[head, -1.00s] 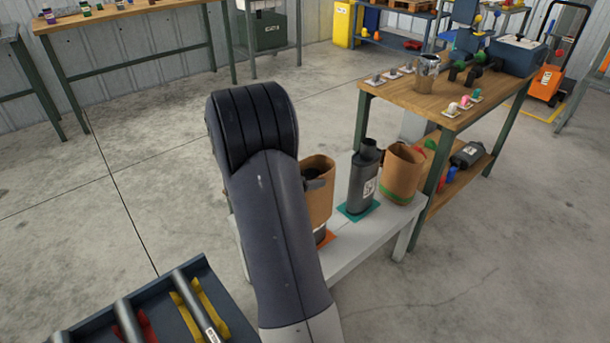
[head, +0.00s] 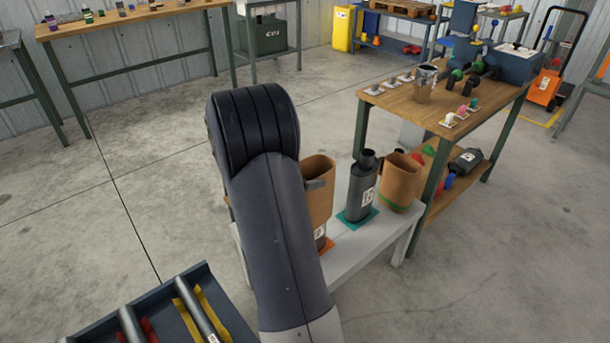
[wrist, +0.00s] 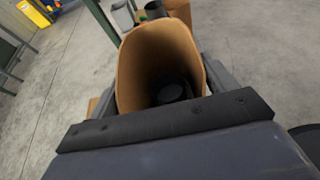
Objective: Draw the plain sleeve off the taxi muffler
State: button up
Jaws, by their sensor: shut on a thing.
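A plain brown sleeve (head: 320,190) stands upright over a dark muffler (head: 320,238), partly behind my arm. The muffler's lower part, with a white label, shows below the sleeve above an orange mat (head: 327,246). In the wrist view I look down into the sleeve (wrist: 135,65), and the dark muffler top (wrist: 171,92) shows deep inside it. My gripper (wrist: 162,86) is shut on the sleeve, with a finger at each side.
A second dark muffler (head: 361,192) stands on a teal mat (head: 352,221) just right. Beyond it is a brown sleeve with a green band (head: 401,180). All stand on a low white bench (head: 350,255). A wooden table (head: 400,98) adjoins behind. A blue tray (head: 232,310) is front left.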

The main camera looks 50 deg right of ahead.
notch_tip(320, 180, up, 15)
jog(key=p, duration=1.2)
dwell(2.0)
jog(key=shift+a, duration=0.1)
dwell(0.5)
